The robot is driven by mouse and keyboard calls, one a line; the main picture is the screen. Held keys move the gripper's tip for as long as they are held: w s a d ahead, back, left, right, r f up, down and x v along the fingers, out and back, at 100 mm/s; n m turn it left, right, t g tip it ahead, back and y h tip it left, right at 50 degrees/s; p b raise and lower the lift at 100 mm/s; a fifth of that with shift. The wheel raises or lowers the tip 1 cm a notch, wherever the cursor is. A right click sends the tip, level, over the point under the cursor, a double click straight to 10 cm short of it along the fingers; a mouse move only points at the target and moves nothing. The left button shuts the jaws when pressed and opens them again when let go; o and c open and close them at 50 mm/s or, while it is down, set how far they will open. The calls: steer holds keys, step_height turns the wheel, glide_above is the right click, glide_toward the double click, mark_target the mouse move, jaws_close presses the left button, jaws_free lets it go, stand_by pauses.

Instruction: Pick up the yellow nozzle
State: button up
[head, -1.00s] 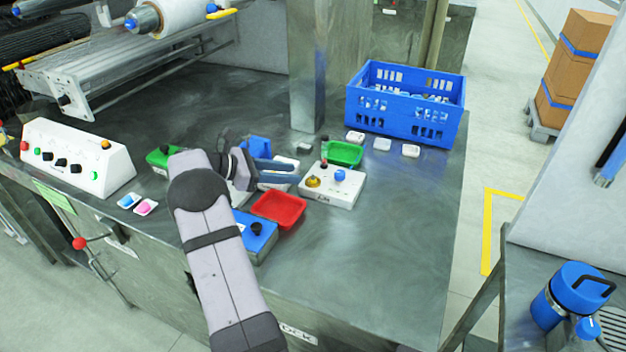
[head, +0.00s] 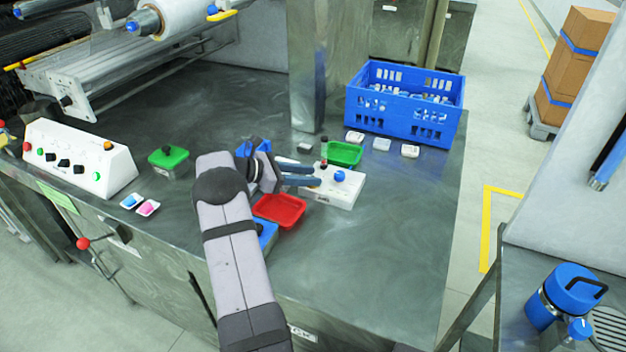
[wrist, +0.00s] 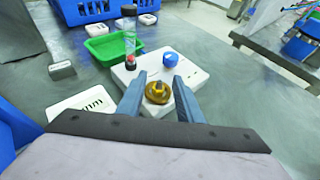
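The yellow nozzle (wrist: 157,92) is a small amber, round piece on the white block (wrist: 196,75), beside a blue knob (wrist: 170,60). In the wrist view it lies between the two blue fingers of my gripper (wrist: 158,90), which are apart, with space on both sides of it. In the head view my gripper (head: 318,175) reaches over the left side of the white block (head: 338,198) and hides the nozzle; the blue knob (head: 340,176) still shows there. I cannot tell how high the fingertips are above the block.
A red tray (head: 279,222) lies in front of the block and a green tray (head: 343,164) behind it. A clear tube with a red end (wrist: 129,42) stands near the block. A blue crate (head: 400,133) stands farther back. The bench to the right is clear.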

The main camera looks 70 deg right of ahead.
jaws_close()
steer(key=shift+r, duration=0.1)
